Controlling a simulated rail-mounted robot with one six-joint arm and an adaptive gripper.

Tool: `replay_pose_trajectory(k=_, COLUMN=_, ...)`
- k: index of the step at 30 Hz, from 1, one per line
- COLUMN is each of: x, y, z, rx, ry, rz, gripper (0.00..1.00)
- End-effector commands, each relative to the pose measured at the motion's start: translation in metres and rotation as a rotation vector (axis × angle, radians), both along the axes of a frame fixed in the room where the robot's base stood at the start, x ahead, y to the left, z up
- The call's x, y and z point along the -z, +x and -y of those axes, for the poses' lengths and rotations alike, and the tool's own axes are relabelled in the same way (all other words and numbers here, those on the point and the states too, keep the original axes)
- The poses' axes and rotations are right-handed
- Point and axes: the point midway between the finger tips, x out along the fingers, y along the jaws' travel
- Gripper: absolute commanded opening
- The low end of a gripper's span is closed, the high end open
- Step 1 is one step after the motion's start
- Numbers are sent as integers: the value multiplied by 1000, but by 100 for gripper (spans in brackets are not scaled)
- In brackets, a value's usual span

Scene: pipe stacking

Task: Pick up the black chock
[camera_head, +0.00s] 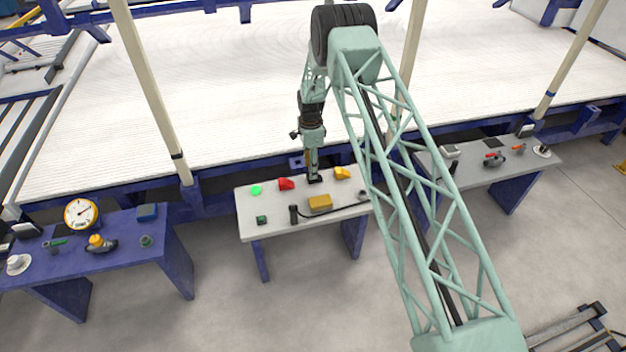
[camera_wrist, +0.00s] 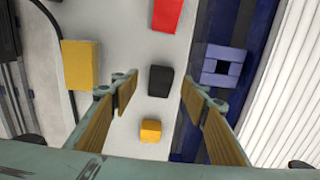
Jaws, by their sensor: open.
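The black chock (camera_wrist: 160,80) lies on the light grey table top, between a red block and a small yellow block. In the head view the chock (camera_head: 315,180) shows as a small dark shape just under my gripper (camera_head: 312,172). In the wrist view my gripper (camera_wrist: 159,90) is open, its two fingers apart on either side of the chock in the picture. Nothing is held between them. The chock's top is in full view; the height gap between fingertips and chock cannot be told.
The red block (camera_head: 286,184) and small yellow block (camera_head: 342,173) flank the chock. A larger yellow box (camera_head: 320,203) with a black cable lies toward the table's front. The blue frame (camera_wrist: 222,66) and white ribbed surface (camera_head: 235,90) border the table's back edge.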

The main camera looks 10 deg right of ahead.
Motion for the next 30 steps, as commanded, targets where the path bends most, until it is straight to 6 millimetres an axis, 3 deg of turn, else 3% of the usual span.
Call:
replay_pose_trajectory(k=14, x=5, y=0, z=0, rx=0, ry=0, rz=-1, gripper=42)
replay_pose_trajectory(k=30, x=50, y=3, z=0, rx=0, ry=0, rz=0, gripper=42)
